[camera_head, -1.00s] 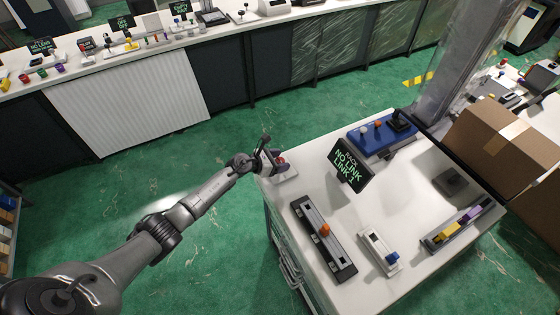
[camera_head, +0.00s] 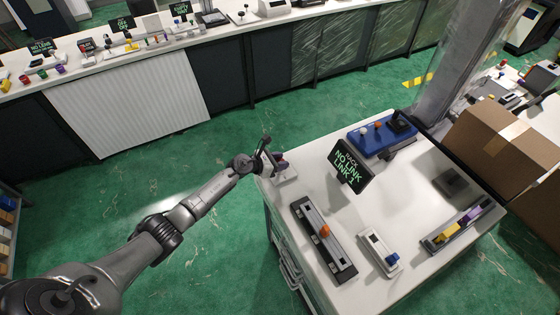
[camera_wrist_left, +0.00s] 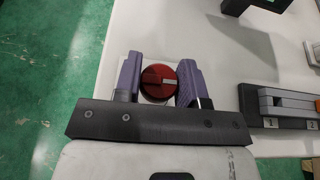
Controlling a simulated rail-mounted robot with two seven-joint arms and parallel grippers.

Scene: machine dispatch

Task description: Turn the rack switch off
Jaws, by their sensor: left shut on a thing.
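The rack switch is a round red knob (camera_wrist_left: 155,85) with a pale bar mark. In the left wrist view the mark runs from near the knob's middle toward the right. The knob sits on a pale base (camera_head: 288,175) at the table's left corner. My left gripper (camera_head: 279,158) is at this corner, and its two purple-grey fingers (camera_wrist_left: 159,66) are shut on the knob from both sides. In the head view the gripper mostly hides the knob. My right gripper is out of view.
On the same white table (camera_head: 305,170) are a slider with an orange knob (camera_head: 324,231), a pale box with a blue knob (camera_head: 392,257), a blue panel (camera_head: 382,138) and a tray with yellow and purple pieces (camera_head: 445,231). A cardboard box (camera_head: 505,145) stands to the right.

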